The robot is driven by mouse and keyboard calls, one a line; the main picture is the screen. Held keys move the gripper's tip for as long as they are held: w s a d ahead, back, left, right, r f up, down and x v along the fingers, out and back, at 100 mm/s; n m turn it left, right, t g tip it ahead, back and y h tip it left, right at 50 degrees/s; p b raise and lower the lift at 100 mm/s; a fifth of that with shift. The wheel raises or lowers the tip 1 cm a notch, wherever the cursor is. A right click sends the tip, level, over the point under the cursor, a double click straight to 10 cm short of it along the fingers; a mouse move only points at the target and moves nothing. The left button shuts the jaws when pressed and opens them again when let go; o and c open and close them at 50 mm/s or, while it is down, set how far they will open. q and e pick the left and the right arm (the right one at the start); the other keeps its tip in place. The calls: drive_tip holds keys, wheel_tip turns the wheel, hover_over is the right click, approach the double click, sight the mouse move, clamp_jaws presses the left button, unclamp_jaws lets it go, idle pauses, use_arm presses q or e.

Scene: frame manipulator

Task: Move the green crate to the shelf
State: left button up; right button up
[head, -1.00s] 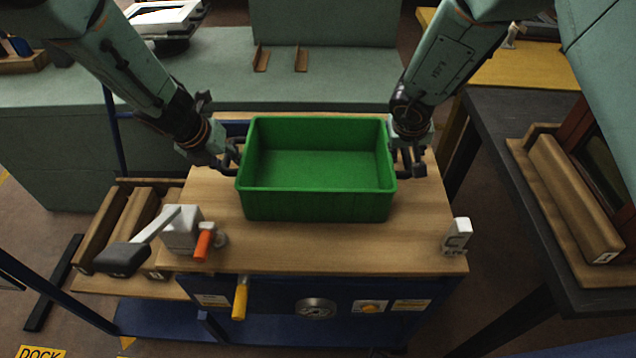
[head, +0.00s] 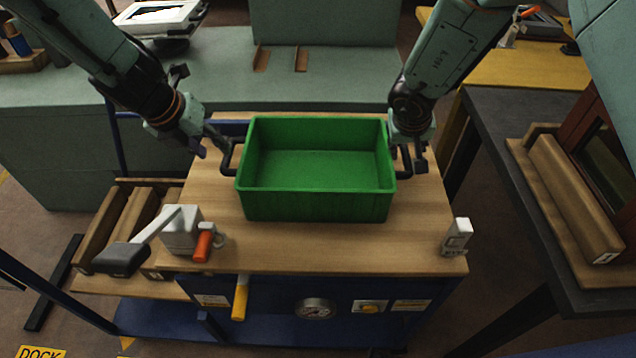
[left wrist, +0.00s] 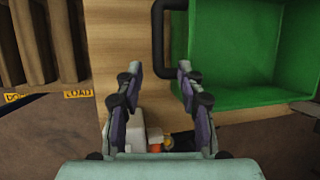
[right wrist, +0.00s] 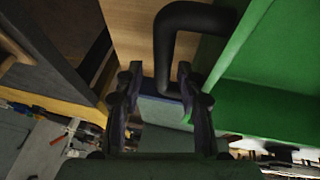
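The green crate (head: 316,205) stands upright and empty on the wooden top of a blue cart (head: 290,250). It has a dark handle at each end. My left gripper (head: 208,143) is open, just left of the left handle (head: 229,160). In the left wrist view, that handle (left wrist: 158,40) lies ahead, near the right finger. My right gripper (head: 417,160) is beside the right handle (head: 404,163). In the right wrist view its fingers are apart, and the handle (right wrist: 164,50) lies ahead, nearer the right finger. Neither gripper visibly closes on a handle. I cannot tell which surface is the shelf.
A grey clamp with an orange grip (head: 185,235) sits at the cart's front left, and a small white block (head: 457,236) at its front right. A green bench (head: 325,75) with two brown brackets stands behind. A dark table (head: 500,125) is at right.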

drive_tip(key=v, duration=1)
drive_tip(key=shift+r, duration=0.15)
drive_tip(key=shift+a, duration=0.1)
